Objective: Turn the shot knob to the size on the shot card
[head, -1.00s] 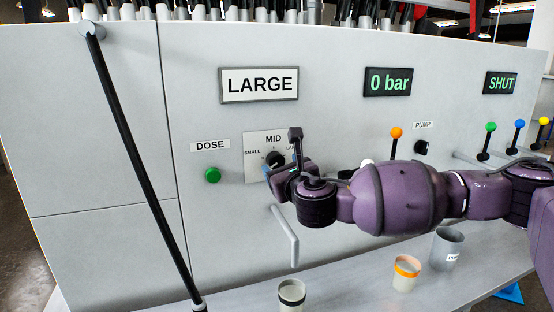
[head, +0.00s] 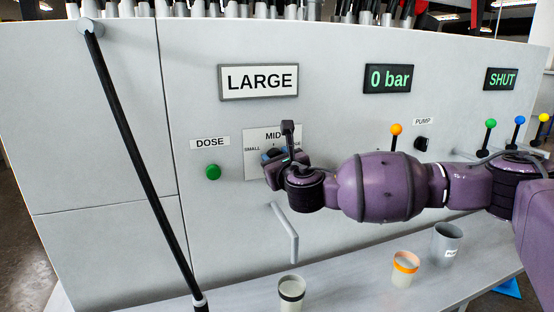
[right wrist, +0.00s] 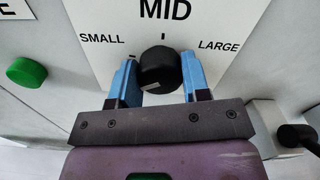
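The shot card (head: 258,82) reads LARGE on the upper panel. The shot knob (right wrist: 158,70) is black and round, on a white dial plate (right wrist: 110,18) marked SMALL, MID and LARGE. A small pale mark shows on the knob's near face; I cannot tell for certain which size it selects. My right gripper (head: 276,157) is at the dial and hides most of the knob in the head view. My left gripper is out of view.
A green DOSE button (head: 213,172) is left of the dial. Cups (head: 291,294) stand on the ledge. Coloured-ball levers (head: 396,130) and a PUMP knob (head: 421,144) are to the right.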

